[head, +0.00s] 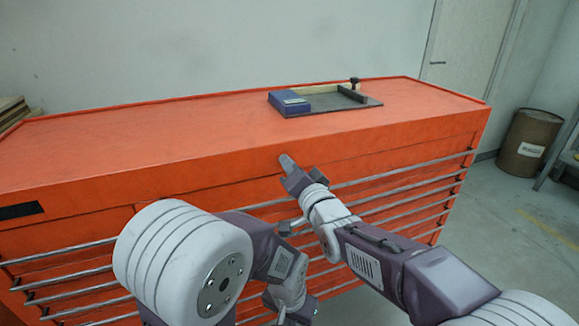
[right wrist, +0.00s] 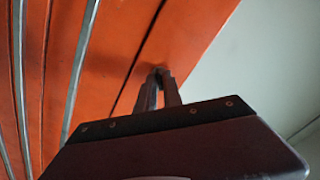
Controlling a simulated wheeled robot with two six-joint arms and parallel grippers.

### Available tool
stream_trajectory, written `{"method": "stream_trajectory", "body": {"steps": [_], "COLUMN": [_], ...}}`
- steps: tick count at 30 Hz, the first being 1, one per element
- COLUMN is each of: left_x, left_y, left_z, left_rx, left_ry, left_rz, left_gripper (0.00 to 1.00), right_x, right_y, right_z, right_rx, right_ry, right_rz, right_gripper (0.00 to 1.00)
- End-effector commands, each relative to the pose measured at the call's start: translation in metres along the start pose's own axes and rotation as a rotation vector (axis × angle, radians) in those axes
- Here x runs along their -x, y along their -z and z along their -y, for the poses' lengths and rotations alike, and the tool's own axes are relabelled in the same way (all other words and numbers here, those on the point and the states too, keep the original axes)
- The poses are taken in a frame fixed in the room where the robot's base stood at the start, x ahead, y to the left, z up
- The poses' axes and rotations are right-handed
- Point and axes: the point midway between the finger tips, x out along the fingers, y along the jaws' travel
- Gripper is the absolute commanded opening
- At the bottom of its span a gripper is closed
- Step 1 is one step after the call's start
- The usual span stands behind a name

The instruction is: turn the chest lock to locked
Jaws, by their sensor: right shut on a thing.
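The orange tool chest (head: 90,150) fills the middle of the head view, with long metal drawer bars across its front. My right gripper (head: 287,163) is at the upper front face of the chest, just below the top edge. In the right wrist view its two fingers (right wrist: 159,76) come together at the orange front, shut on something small. The chest lock is hidden by the fingertips, so its turn position cannot be told. My left gripper (head: 291,310) is low in front of the drawers, partly hidden by my arm, and its jaws are not clear.
On the chest top lie a dark plate (head: 330,102) and a blue box (head: 288,102). A brown bin (head: 529,142) stands on the floor at the right. The drawer bars (head: 420,208) stick out below my right gripper. Much of the chest top is clear.

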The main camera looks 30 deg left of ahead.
Motion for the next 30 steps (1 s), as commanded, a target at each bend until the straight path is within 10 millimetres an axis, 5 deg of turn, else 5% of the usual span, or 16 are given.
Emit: {"method": "stream_trajectory", "body": {"steps": [18,30], "left_x": [-0.0027,-0.0029], "left_y": [-0.0003,-0.0003], "left_z": [0.0001,0.0001], "left_rx": [0.0,0.0], "left_ry": [0.0,0.0], "left_rz": [0.0,0.0], "left_gripper": [0.0,0.0], "right_x": [0.0,0.0], "right_y": [-0.0013,-0.0018], "right_z": [-0.0025,-0.0031], "right_rx": [-0.54,-0.722], "right_ry": [-0.003,-0.004], "right_rz": [0.001,0.001], "right_gripper": [0.0,0.0]}}
